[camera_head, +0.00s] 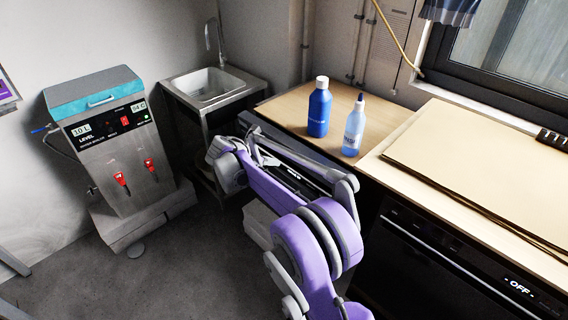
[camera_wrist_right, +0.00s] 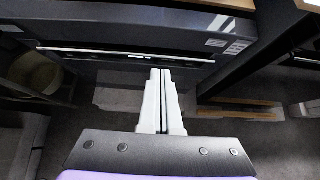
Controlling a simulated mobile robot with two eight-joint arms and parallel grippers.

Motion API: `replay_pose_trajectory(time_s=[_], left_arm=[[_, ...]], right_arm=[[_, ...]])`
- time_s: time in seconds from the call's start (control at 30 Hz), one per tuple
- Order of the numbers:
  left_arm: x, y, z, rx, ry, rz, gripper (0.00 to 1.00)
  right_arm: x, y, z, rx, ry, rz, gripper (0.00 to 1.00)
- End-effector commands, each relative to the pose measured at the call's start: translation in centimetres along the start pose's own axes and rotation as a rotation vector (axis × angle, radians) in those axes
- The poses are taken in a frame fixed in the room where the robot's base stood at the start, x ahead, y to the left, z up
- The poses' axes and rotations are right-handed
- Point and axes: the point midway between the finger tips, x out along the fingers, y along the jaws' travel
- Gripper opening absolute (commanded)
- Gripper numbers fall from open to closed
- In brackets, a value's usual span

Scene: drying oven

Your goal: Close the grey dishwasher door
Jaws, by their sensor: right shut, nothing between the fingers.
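The grey dishwasher door is the dark grey panel (camera_wrist_right: 110,30) across the top of the right wrist view, with a thin light strip along its lower edge and a pale label at its right. In the head view, my purple and grey right arm covers most of the dishwasher front under the wooden counter. How far the door stands open cannot be told. My right gripper (camera_wrist_right: 160,78) is shut and empty, its fingertips pointing at the door's lower edge in the wrist view. Whether they touch it is unclear. My left gripper is not in view.
A black appliance (camera_head: 425,262) reading OFF is at right. A steel water boiler (camera_head: 112,150) and sink (camera_head: 207,85) are at left. Grey floor is open in front.

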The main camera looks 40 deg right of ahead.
Motion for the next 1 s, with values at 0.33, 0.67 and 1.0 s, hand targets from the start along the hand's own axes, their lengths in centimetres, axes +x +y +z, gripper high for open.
replay_pose_trajectory(time_s=[0.33, 0.67, 1.0], left_arm=[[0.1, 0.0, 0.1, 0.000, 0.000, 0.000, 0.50], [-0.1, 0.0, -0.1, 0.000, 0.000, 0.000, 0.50], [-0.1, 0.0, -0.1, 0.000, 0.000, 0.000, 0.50]], right_arm=[[7.2, -0.1, 0.1, 0.002, 0.002, -0.004, 0.00], [11.3, 0.0, 2.3, 0.002, 0.003, -0.003, 0.00], [11.9, 0.0, 2.9, -0.001, 0.004, -0.002, 0.00]])
